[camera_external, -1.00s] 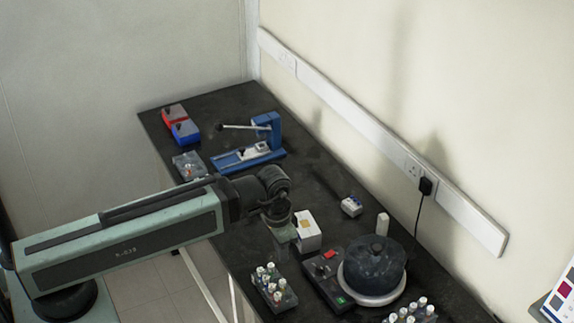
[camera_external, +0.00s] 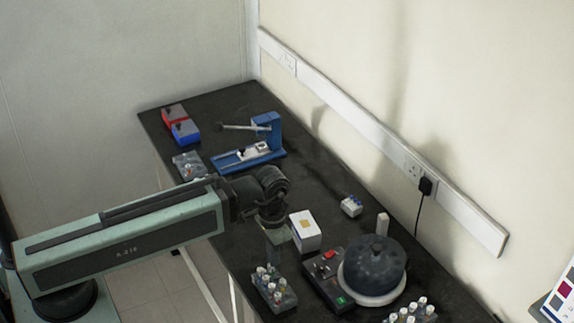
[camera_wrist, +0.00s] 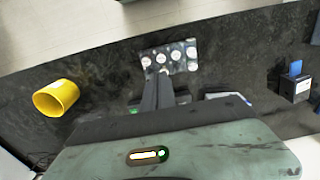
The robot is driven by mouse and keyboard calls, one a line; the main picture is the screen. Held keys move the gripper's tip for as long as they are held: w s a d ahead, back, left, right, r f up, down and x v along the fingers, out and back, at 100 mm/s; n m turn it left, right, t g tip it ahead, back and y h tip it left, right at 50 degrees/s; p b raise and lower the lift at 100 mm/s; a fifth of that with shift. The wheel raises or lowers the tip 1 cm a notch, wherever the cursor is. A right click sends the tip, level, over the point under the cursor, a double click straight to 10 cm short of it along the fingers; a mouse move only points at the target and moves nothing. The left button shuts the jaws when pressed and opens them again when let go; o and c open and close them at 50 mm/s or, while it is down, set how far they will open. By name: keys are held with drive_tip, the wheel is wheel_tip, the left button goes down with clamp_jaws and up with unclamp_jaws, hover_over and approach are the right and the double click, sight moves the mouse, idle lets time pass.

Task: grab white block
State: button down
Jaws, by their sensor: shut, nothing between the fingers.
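A white block (camera_external: 306,231) with a yellowish patch on its top stands on the black bench, just right of my gripper (camera_external: 277,246). I cannot clearly make out the white block in the wrist view.
A rack of capped vials (camera_external: 273,287) stands just below my gripper; it seems to be the rack (camera_wrist: 170,57) in the wrist view. A dark round device (camera_external: 372,266) is to the right. A yellow cup (camera_wrist: 57,97) shows at the wrist view's left. Open bench lies behind the block.

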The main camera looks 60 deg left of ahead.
sight(379, 219)
drive_tip(key=c, duration=2.1)
unclamp_jaws()
drive_tip(key=shift+c, duration=0.2)
drive_tip(key=o, duration=1.1)
